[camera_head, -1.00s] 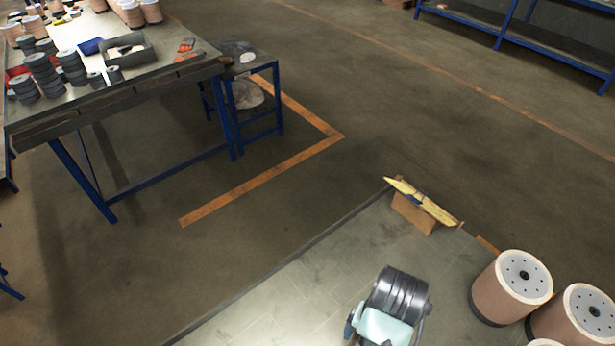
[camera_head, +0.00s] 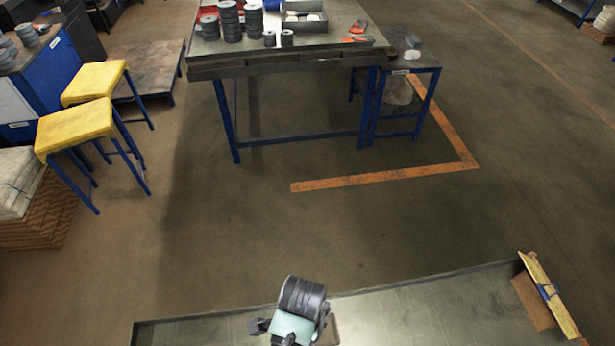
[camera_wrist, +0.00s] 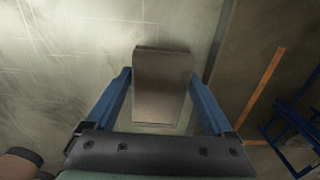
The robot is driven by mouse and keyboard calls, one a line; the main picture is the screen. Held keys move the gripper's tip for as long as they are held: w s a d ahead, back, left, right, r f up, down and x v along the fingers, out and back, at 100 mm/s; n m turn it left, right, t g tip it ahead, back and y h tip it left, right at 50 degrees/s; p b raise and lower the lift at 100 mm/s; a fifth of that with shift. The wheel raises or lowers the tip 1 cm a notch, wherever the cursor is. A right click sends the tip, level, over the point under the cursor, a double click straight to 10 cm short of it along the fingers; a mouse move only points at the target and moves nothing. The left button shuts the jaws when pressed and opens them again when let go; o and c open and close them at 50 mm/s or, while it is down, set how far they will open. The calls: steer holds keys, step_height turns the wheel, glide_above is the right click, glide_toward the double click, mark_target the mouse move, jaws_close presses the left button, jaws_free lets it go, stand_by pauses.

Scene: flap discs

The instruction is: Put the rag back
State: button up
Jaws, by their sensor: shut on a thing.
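My gripper (camera_wrist: 160,78) has its two blue fingers on either side of a folded-looking, grey-brown block-shaped thing (camera_wrist: 163,88) in the wrist view. It is shut on this thing, which may be the rag; its cloth texture is not clear. In the head view my gripper's end is largely hidden behind my own wrist at the bottom centre. A sliver of the grey-brown thing (camera_head: 333,331) shows just right of it, over or on the near grey table (camera_head: 400,312). I cannot tell whether it touches the tabletop.
A blue-legged workbench (camera_head: 340,42) with stacked discs (camera_head: 231,22) stands across the floor. A small blue side table (camera_head: 425,60) adjoins it. Yellow stools (camera_head: 75,125) stand at left. A yellow-edged cardboard thing (camera_head: 545,290) stands at the near table's right end. Open floor lies between.

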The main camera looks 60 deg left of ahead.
steer(key=shift+f, duration=3)
steer(key=shift+f, duration=0.2)
steer(key=o, duration=1.1)
steer(key=shift+c, duration=0.2)
